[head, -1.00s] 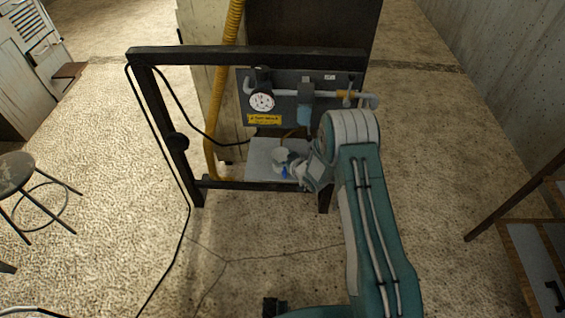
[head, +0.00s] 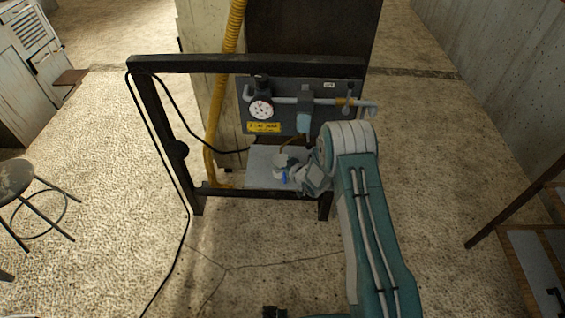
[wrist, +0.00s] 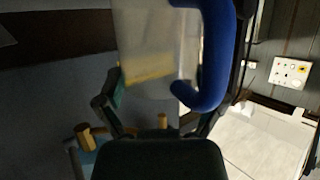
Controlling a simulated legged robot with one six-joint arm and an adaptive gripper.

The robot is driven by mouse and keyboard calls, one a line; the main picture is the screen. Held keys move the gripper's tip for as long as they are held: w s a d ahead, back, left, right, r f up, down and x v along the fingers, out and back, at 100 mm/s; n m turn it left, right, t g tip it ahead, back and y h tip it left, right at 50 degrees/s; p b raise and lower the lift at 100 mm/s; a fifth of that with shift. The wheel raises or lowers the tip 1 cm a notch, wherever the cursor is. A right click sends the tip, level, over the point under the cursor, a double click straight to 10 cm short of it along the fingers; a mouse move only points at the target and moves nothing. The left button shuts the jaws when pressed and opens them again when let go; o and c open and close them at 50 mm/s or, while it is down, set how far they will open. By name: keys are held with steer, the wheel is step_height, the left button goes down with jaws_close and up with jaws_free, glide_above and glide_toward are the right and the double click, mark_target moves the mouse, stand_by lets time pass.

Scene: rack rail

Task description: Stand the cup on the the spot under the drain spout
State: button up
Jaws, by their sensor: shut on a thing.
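The cup is pale and translucent with a blue handle; it fills the top middle of the wrist view (wrist: 155,45). In the head view the cup (head: 281,160) is small, over a pale grey shelf (head: 258,176) at the foot of the panel. My gripper (head: 293,173) is shut on the cup; its fingers also show in the wrist view (wrist: 155,115). I cannot tell whether the cup touches the shelf. The spot under the spout cannot be made out.
A dark frame (head: 250,63) stands around the panel, with a low crossbar (head: 225,191) before the shelf. A gauge (head: 261,108) and brass valve (head: 345,101) sit on the pipe. A yellow hose (head: 222,90) hangs left. A stool (head: 15,178) stands far left.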

steer(key=shift+f, duration=0.25)
steer(key=o, duration=0.8)
steer(key=shift+o, duration=0.2)
steer(key=shift+d, duration=0.1)
steer(key=v, duration=1.1)
steer(key=shift+s+d, duration=0.25)
steer(key=shift+s, duration=0.1)
steer(key=shift+r, duration=0.15)
